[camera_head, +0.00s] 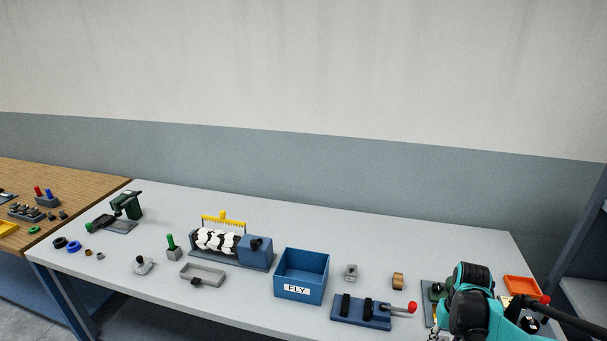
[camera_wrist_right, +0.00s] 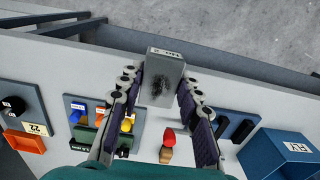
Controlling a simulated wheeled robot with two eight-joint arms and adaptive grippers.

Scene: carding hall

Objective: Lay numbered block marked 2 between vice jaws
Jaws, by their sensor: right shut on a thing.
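My right gripper (camera_wrist_right: 160,88) is shut on a grey block (camera_wrist_right: 164,78) with a dark smudge on its face. The block is held above the bench's front edge. The blue vice (camera_head: 357,310) has two dark jaws with a gap between them and a red-knobbed handle. In the right wrist view, a dark vice jaw (camera_wrist_right: 242,131) is right of the gripper. My left gripper is not in view.
The blue FLY box (camera_head: 302,276) stands left of the vice. A small grey block (camera_head: 351,272) and a wooden piece (camera_head: 398,281) sit behind it. An orange tray (camera_head: 522,286) is at the right. The back of the bench is mostly clear.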

